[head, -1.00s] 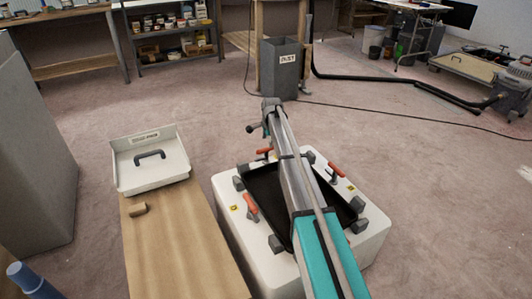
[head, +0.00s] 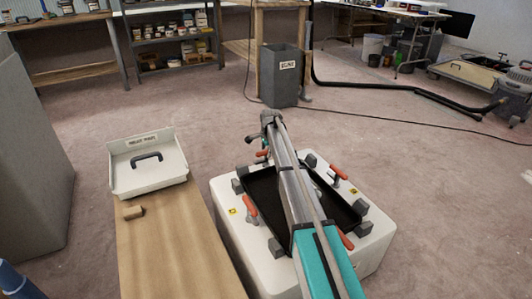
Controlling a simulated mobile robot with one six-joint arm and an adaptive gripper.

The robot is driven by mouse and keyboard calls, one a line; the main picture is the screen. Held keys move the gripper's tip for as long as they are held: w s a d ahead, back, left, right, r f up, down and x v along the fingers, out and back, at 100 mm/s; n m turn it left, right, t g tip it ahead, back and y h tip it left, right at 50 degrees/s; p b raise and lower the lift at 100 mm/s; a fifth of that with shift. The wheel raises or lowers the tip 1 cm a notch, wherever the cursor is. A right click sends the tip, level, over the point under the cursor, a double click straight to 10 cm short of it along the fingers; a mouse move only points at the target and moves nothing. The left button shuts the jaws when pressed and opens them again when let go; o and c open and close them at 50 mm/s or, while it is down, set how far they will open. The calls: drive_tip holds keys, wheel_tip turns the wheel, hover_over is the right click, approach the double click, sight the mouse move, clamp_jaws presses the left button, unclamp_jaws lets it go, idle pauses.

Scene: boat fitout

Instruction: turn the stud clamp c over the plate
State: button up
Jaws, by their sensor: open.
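A black rectangular plate (head: 266,200) lies on a white block (head: 238,246) with dark grey pads around its edge. Clamps with orange handles stand around it: a left clamp (head: 250,206), a right clamp (head: 341,171), a far clamp (head: 262,153) and a near clamp (head: 347,241) partly behind my arm. Small yellow labels sit by the left and right clamps; their letters are too small to read surely, so I cannot tell which is c. My gripper (head: 264,144) is open near the far clamp, mostly hidden by my wrist. My arm covers the plate's middle.
A grey bin (head: 279,82) stands behind. A black hose (head: 400,87) lies on the floor. Open floor is to the right.

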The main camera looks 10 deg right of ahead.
clamp_jaws()
idle(0.3)
drive_tip(key=shift+n, duration=0.5)
drive_tip(key=n, duration=0.3)
drive_tip(key=shift+w+d+n+y, duration=0.1)
drive_tip(key=shift+n+y, duration=0.2)
drive_tip(key=shift+y, duration=0.1)
drive_tip(key=n+g, duration=0.1)
drive_tip(key=n, duration=0.3)
drive_tip(key=shift+w+d+y, duration=0.1)
drive_tip(key=shift+y, duration=0.2)
drive_tip(key=n, duration=0.5)
drive_tip(key=shift+g, duration=0.4)
drive_tip(key=n, duration=0.4)
drive_tip(key=shift+g, duration=0.4)
drive_tip(key=shift+n, duration=0.3)
